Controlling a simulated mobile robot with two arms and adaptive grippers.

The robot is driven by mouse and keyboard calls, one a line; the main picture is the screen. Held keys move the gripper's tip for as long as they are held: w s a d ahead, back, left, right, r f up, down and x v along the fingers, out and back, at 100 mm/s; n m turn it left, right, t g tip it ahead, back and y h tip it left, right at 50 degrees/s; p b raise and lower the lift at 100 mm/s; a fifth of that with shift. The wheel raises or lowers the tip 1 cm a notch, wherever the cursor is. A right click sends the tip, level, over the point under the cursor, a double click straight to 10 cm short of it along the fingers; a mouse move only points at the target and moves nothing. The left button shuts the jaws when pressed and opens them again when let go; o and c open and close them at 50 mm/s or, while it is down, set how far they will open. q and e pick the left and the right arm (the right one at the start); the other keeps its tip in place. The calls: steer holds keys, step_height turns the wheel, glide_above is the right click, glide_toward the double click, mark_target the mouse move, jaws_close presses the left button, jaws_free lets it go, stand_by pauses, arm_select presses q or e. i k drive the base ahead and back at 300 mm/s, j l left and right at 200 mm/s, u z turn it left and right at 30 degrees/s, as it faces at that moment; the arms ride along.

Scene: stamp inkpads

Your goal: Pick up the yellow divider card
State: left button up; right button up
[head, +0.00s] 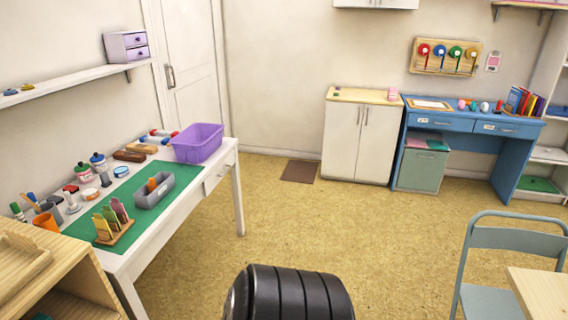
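A small wooden rack (116,237) stands on the green mat (150,218) at the near end of the white desk at left. Several thin upright cards stand in it, in yellow, green and pink-red tones. The yellowish card (102,228) seems to be the one at the rack's left end; at this size its colour is hard to tell for sure. Neither of my grippers is in view. A black ribbed part of my own body shows at the bottom middle.
A grey open box (154,196) with an orange item stands beside the rack. A purple basin (198,143), jars and stamps line the desk. A wooden shelf unit (55,272) stands at the near left. A folding chair (505,265) stands at right. The middle floor is clear.

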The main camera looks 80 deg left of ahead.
mark_target(101, 224)
steer(key=u, duration=4)
